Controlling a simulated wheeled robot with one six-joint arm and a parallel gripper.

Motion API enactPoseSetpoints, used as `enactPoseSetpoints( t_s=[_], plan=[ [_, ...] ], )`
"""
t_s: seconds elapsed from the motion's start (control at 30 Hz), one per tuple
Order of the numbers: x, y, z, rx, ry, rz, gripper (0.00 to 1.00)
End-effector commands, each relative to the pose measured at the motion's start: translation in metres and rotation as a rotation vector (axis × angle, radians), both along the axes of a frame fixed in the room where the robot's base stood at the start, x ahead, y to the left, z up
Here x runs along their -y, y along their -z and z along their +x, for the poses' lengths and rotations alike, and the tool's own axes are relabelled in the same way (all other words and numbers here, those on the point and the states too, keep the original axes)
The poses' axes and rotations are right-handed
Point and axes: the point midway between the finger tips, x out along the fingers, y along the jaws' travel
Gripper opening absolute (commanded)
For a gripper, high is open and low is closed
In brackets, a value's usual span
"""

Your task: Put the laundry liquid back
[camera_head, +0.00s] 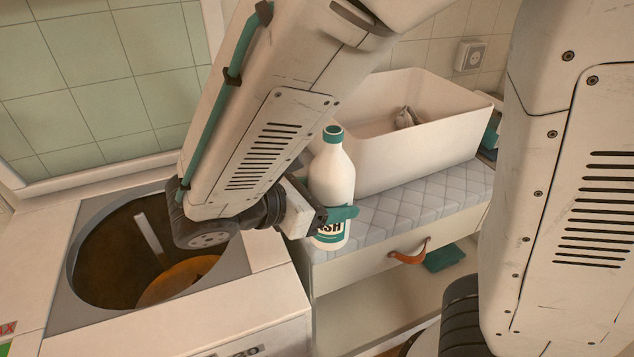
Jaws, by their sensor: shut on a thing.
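The laundry liquid (332,175) is a white bottle with a teal cap and a teal label ending in "SH". It is upright in the camera_head view, in front of the quilted grey top of a drawer unit. I cannot tell whether the bottle's base touches the surface. The far finger is hidden behind the bottle.
A white open bin (430,150) with a grey item inside stands behind the bottle. A teal cloth (443,257) lies below. An open top-loading washer (262,317) is at left.

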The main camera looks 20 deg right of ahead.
Motion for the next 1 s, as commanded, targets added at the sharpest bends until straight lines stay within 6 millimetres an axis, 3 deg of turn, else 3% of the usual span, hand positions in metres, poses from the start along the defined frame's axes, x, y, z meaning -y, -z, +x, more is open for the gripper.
enactPoseSetpoints(
  t_s=[0.2, 0.43, 0.73, 1.0],
  plan=[
    [0.021, 0.006, 0.053, 0.001, -0.001, -0.002, 0.22],
    [0.041, 0.010, 0.096, 0.000, -0.002, -0.002, 0.22],
    [0.051, 0.012, 0.117, 0.000, -0.002, -0.002, 0.22],
    [0.051, 0.047, 0.117, -0.002, -0.003, -0.002, 0.22]
  ],
)
